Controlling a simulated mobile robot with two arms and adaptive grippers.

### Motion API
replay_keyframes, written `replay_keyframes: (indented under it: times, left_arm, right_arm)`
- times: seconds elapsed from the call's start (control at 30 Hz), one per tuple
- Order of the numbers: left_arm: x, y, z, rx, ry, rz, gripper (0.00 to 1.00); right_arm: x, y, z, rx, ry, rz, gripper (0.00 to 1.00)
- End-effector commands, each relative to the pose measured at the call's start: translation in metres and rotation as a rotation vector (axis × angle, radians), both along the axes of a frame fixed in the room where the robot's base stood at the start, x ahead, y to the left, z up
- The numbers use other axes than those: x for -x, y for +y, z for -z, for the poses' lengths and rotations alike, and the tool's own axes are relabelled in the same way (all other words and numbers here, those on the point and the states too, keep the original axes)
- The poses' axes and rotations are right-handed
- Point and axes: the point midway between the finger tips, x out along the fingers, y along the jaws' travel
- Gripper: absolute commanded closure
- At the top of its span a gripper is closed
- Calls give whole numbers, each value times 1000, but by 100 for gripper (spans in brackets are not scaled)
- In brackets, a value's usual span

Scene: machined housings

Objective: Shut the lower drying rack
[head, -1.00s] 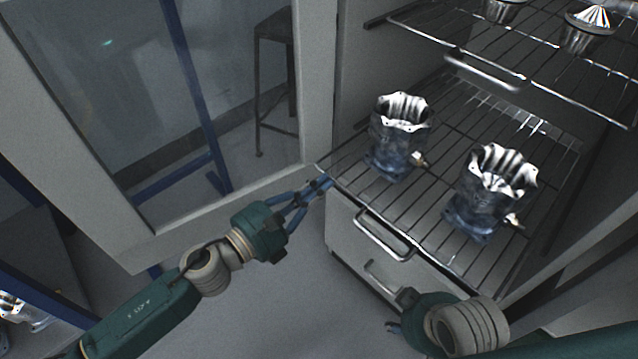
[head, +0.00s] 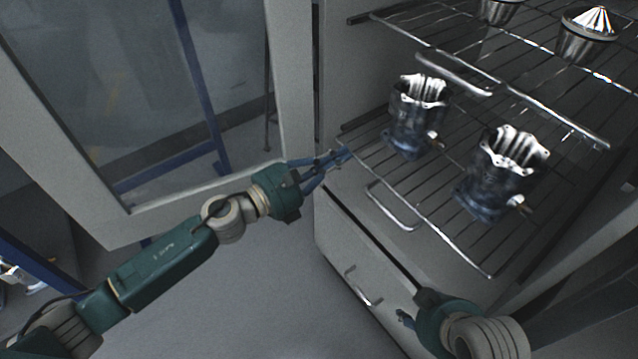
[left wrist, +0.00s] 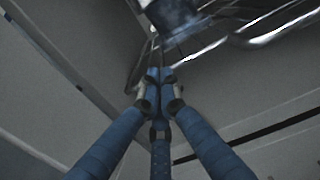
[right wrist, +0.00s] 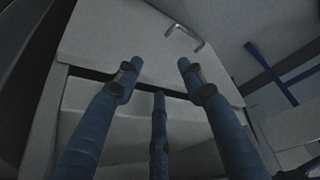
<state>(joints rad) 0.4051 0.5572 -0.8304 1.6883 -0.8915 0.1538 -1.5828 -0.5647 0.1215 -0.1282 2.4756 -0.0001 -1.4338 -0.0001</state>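The lower drying rack (head: 465,250) is a wire shelf with a bar handle (head: 395,207), sticking out of the cabinet. Two dark metal housings (head: 415,125) and (head: 497,178) stand upright on it. My left gripper (head: 344,156) is at the rack's front left corner. In the left wrist view its fingertips (left wrist: 160,76) are together, right at the rack's wires; I cannot tell whether a wire is between them. My right gripper is low at the right, mostly hidden behind its wrist in the head view. In the right wrist view its fingers (right wrist: 160,68) are apart and empty.
An upper wire rack (head: 545,75) with its own handle (head: 453,77) holds metal parts above. A drawer (head: 345,245) with a handle (head: 362,287) is below the lower rack. An open glazed door (head: 297,100) stands left. Grey floor (head: 240,290) is clear in front.

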Motion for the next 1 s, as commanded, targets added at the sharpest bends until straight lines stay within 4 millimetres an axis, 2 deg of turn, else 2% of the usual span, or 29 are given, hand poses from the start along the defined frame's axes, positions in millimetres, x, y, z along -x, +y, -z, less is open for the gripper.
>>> replay_keyframes:
  times: [0.2,0.4,0.6,1.0]
  left_arm:
    - [-27,-31,0,0,-1,2,100]
    - [-41,-49,0,0,0,1,100]
    - [-47,-55,1,-1,0,0,100]
    - [-48,-56,-1,1,-2,-2,100]
  right_arm:
    - [-8,4,-3,-10,-31,-3,60]
    - [-15,6,-5,-16,-61,-5,60]
    - [-19,7,-7,-18,-76,-6,60]
    - [-19,7,-7,-19,-78,-6,60]
